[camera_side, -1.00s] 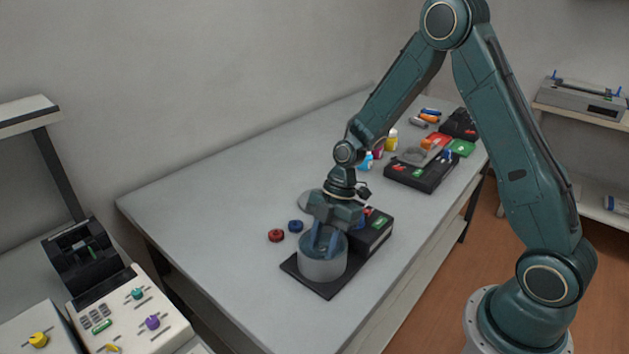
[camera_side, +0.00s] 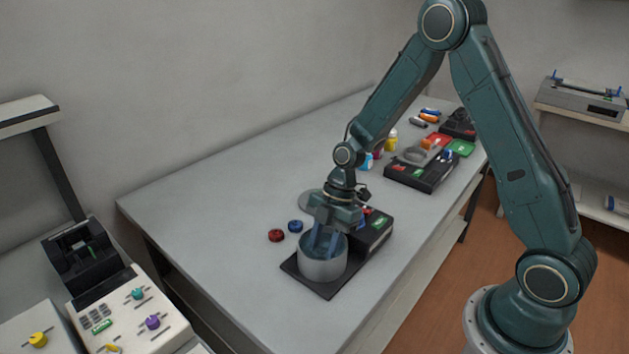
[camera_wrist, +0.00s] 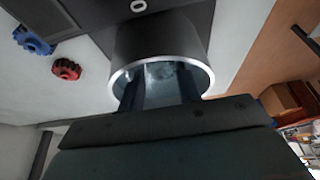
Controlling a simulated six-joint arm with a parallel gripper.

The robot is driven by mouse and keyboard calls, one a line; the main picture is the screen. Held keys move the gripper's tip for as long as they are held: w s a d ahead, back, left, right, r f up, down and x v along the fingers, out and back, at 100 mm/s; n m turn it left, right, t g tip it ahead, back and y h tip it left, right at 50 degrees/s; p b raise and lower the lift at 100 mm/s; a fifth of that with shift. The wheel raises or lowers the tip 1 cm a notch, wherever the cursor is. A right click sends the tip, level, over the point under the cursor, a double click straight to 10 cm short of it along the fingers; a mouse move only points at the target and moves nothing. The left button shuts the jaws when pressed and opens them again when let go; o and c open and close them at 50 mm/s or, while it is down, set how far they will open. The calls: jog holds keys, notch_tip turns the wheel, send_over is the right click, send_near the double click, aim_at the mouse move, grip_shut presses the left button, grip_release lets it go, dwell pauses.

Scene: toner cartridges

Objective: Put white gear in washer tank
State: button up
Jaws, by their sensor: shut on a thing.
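The washer tank (camera_side: 322,268) is a grey open cylinder on a dark base plate. In the wrist view its bright round rim (camera_wrist: 207,70) faces me. My gripper (camera_side: 325,246) points down over the tank, with its blue fingers reaching inside the rim. In the wrist view the fingers (camera_wrist: 161,88) stand on either side of a pale patch inside the tank. This patch appears to be the white gear (camera_wrist: 162,76), held between them; its outline and teeth are not clear. The tank wall hides the fingertips in the side view.
A dark control box (camera_side: 371,238) adjoins the tank, and a grey disc (camera_side: 309,201) lies behind. A red gear (camera_side: 276,236) and a blue gear (camera_side: 295,226) lie left of the tank. Another black unit (camera_side: 420,174) stands farther back. The left table area is clear.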

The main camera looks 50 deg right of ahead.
jog(key=o, duration=1)
jog(key=shift+r, duration=0.15)
jog(key=shift+r, duration=4.05)
